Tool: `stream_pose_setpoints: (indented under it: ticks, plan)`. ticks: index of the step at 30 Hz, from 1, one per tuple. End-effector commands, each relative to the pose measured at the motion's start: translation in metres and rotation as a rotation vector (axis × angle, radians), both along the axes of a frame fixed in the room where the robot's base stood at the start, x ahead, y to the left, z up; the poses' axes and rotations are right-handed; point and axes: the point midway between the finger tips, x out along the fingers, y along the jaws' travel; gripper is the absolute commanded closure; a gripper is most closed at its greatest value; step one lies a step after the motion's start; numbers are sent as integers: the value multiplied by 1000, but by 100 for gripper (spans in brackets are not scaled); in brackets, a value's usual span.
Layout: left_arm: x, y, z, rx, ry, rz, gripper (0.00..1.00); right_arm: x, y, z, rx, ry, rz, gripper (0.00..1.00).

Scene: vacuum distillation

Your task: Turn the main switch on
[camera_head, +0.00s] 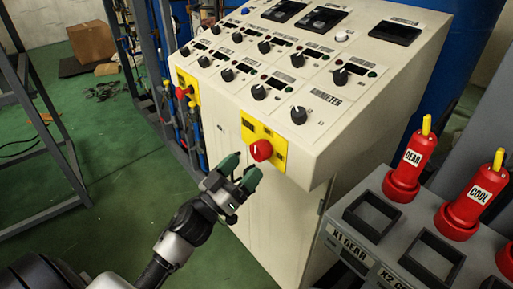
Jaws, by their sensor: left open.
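The control cabinet (270,210) is a cream panel with a sloped top full of black knobs and small labels. A red rotary switch (261,150) on a yellow plate (279,152) sits on its front face; it may be the main switch, but I cannot read its label. A second red switch (183,91) on a yellow plate is on the cabinet's left part. My left gripper (241,170) is open and empty, its green-tipped fingers just left of and below the nearer red switch. They look apart from it. My right gripper is not in view.
A grey rack (337,225) at the right holds red handles labelled GEAR (411,160) and COOL (475,195), beside square openings. Grey metal frames (50,130) stand at the left. A cardboard box (91,42) lies far back. Green floor (110,225) is clear left of the cabinet.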

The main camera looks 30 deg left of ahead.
Motion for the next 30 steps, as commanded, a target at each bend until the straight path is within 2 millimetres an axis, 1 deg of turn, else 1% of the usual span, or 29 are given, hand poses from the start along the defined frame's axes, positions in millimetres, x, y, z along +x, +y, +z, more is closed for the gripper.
stream_pose_setpoints:
  ticks: [1, 3, 6, 9, 13, 20, 21, 29, 30]
  plan:
    - [10, -2, 8, -1, -3, 1, 22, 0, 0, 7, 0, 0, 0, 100]
    - [21, -5, 12, -1, -2, 1, 22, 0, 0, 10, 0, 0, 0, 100]
    - [34, -9, 16, -1, 0, 2, 22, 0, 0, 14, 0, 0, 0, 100]
    - [42, -12, 19, -2, 1, 1, 22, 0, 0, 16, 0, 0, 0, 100]
    - [47, -13, 20, -1, 1, 1, 22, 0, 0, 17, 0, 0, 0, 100]
    - [48, -13, 19, -1, 2, 1, 22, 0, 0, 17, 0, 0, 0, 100]
    - [48, -13, 19, -1, 2, 1, 24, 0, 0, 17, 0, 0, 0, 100]
    - [48, -13, 19, 0, 2, 2, 63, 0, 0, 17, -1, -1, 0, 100]
    - [48, -13, 19, 0, 2, 2, 70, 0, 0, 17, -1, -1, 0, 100]
